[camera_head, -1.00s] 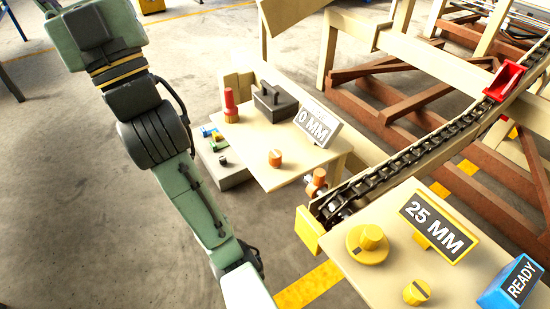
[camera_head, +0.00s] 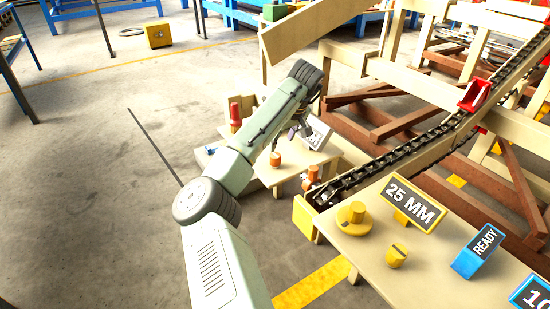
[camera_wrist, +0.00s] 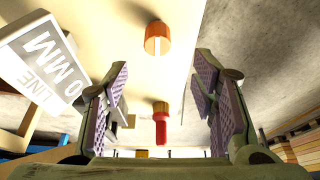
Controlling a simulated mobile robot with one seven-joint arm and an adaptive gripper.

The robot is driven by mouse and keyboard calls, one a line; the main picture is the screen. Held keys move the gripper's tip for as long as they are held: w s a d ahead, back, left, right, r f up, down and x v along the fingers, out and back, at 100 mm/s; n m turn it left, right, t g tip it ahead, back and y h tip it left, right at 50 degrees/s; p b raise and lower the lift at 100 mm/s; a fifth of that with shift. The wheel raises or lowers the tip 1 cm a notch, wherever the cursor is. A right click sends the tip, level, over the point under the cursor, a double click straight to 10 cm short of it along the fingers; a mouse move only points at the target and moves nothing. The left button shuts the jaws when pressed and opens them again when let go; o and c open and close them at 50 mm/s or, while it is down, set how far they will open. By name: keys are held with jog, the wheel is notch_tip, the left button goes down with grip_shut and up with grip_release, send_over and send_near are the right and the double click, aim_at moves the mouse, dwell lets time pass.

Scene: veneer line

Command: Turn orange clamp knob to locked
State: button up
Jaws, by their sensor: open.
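The orange clamp knob (camera_head: 275,159) stands on the small cream table (camera_head: 312,158), just below my gripper (camera_head: 300,128) in the head view. In the wrist view the orange knob (camera_wrist: 158,40) is seen with a pale line across its face. It lies beyond the fingertips of my gripper (camera_wrist: 162,78), roughly centred between them and not touched. My gripper is open and empty. In the head view my forearm hides part of the table. A second orange-brown knob (camera_head: 309,176) sits at the near end of the chain rail.
A grey "LINE 0 MM" sign (camera_wrist: 45,65) stands beside the knob, close to my left finger in the wrist view. A red-handled post (camera_wrist: 160,130) shows between the fingers. A yellow knob (camera_head: 355,213), a "25 MM" sign (camera_head: 412,203) and a blue READY block (camera_head: 478,250) stand on the nearer table.

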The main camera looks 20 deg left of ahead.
aim_at(275, 155)
jog(key=x, duration=1)
jog(key=shift+w, duration=0.25)
jog(key=shift+d, duration=0.1)
jog(key=shift+c, duration=0.2)
jog(key=c, duration=1.1)
jog(key=shift+p, duration=0.35)
